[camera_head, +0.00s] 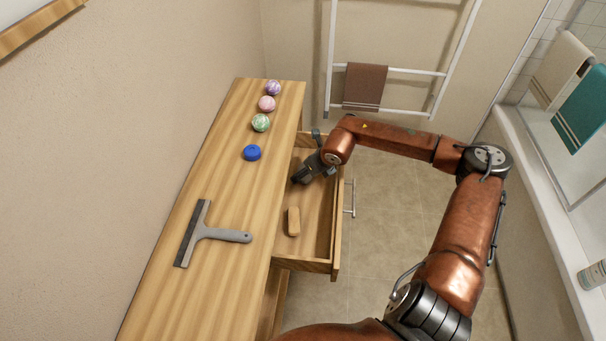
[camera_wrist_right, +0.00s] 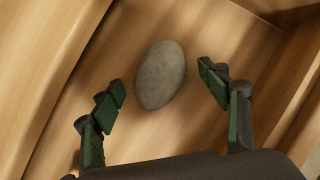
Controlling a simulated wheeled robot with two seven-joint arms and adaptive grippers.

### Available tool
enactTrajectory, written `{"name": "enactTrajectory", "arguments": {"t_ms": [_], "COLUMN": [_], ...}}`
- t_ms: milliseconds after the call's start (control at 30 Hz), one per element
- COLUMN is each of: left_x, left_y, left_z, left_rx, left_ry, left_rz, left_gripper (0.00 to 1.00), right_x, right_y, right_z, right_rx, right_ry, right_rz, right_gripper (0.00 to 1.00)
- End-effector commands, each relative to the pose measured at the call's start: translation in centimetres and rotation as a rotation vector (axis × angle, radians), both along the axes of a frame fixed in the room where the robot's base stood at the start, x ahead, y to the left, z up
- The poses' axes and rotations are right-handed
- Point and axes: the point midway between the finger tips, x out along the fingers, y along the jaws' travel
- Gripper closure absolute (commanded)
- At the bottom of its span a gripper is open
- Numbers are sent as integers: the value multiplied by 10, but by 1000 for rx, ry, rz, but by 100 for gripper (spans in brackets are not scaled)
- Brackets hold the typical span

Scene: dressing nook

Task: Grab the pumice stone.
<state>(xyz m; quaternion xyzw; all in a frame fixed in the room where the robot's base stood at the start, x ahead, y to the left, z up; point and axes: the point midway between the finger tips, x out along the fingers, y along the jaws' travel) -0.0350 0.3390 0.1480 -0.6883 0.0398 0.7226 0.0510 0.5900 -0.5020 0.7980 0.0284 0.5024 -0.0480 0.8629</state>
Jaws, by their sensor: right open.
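The pumice stone (camera_wrist_right: 160,75) is a grey oval lying on the wooden floor of the open drawer (camera_head: 320,232). In the wrist view it lies between and a little beyond the fingertips of my right gripper (camera_wrist_right: 162,88), which is open with nothing between its fingers. In the head view my right gripper (camera_head: 297,178) reaches into the far part of the drawer, and the stone is hidden there behind the gripper and arm. My left gripper is in neither view.
A tan block (camera_head: 293,221) lies in the drawer's near part. On the wooden top (camera_head: 200,290) are a squeegee (camera_head: 222,235), a blue round item (camera_head: 252,153), and green (camera_head: 261,122), pink (camera_head: 266,104) and purple (camera_head: 273,88) balls. Drawer walls surround my right gripper.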

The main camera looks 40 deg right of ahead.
Motion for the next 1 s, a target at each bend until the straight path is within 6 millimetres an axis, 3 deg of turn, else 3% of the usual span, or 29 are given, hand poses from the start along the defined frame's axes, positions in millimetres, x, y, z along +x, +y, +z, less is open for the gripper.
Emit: {"name": "enactTrajectory", "arguments": {"t_ms": [233,833,1000], "left_x": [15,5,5], "left_y": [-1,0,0], "left_z": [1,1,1], "left_rx": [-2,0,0], "left_ry": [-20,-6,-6], "left_rz": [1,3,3], "left_gripper": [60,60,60], "right_x": [2,2,2], "right_y": [0,0,0], "right_z": [0,0,0], "right_rx": [-1,-1,-1], "right_ry": [-3,-3,-3], "right_rz": [1,1,1], "right_gripper": [32,73,74]}}
